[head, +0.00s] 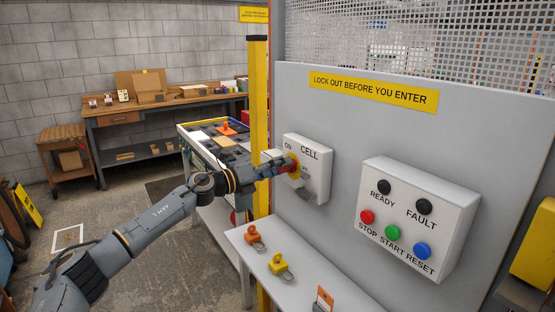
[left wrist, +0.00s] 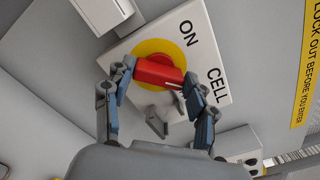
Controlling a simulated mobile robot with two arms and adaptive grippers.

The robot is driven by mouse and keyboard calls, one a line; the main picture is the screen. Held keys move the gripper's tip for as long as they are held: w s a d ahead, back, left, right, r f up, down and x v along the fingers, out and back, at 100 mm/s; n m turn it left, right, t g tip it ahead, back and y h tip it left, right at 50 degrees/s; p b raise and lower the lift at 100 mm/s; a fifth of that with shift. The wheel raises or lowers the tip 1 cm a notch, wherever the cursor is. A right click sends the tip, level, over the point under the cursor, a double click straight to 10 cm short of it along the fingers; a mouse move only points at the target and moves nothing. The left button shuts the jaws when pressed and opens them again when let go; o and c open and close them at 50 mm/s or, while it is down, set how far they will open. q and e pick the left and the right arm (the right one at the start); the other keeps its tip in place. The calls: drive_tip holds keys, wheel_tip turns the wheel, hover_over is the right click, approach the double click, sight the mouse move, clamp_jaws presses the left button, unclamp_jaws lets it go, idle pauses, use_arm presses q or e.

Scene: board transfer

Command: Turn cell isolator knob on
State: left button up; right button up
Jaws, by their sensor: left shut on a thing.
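The cell isolator is a white box (head: 318,178) on the grey panel, marked CELL and ON. Its knob has a red handle on a yellow disc (left wrist: 147,52). The red handle (left wrist: 155,71) shows clearly in the left wrist view, lying roughly across the picture between my fingers. My left gripper (head: 286,168) is shut on this handle, with one finger on each end; it also shows in the left wrist view (left wrist: 158,82). In the head view the gripper hides part of the knob. My right gripper is not in view.
A control box (head: 418,217) with several buttons is on the panel to the right. Below, a pale shelf (head: 305,262) bears an orange padlock (head: 254,237), a yellow padlock (head: 279,265) and a tag (head: 324,299). A yellow post (head: 258,110) stands behind my left gripper. A grey hasp-like part (left wrist: 157,124) hangs below the knob.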

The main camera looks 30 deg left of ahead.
use_arm(q)
drive_tip(key=shift+f+n+p, duration=0.1)
drive_tip(key=shift+n+p, duration=3.45)
drive_tip(key=shift+n, duration=0.95)
drive_tip(key=o, duration=1.2)
drive_tip(key=shift+w, duration=0.15)
drive_tip(key=shift+c, duration=0.2)
drive_tip(key=v, duration=1.2)
